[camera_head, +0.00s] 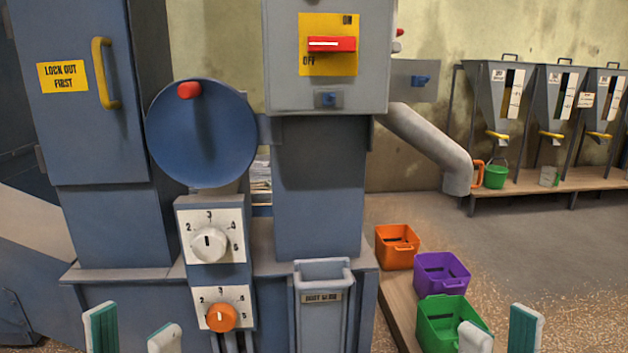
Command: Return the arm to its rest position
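My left gripper (133,335) shows at the bottom left edge, with its two fingertips apart and nothing between them. My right gripper (500,335) shows at the bottom right, also with its fingertips apart and empty. Only the fingertips are in view; the arms are hidden below the frame. The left gripper is in front of the machine's base, left of the orange dial (221,317). The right gripper's left finger overlaps the near edge of the green bin (440,325) in the picture; I cannot tell whether they touch.
The machine has a red switch lever (332,44), a blue wheel (215,140) with a red knob, a white dial (208,244) and a front bin (322,300). Orange (396,247) and purple (441,274) bins stand on a low bench. Hoppers (500,95) stand behind right. Floor at right is clear.

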